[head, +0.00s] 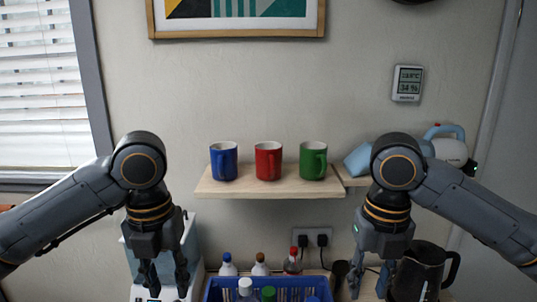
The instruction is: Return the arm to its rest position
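My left gripper (167,287) hangs pointing down at the lower left, in front of a pale appliance. Its fingers are apart with nothing seen between them. My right gripper (370,287) hangs pointing down at the lower right, left of a dark jug. Its fingers are also apart, and no object shows between them. Both arms come in from the sides with their wrists below the shelf level.
A wooden shelf (268,188) holds a blue mug (223,163), a red mug (268,163) and a green mug (312,163). Below are a blue crate (215,291) with bottles, a dark jug (415,275) and plugged sockets (312,240). A light-blue item (358,160) sits on the right shelf.

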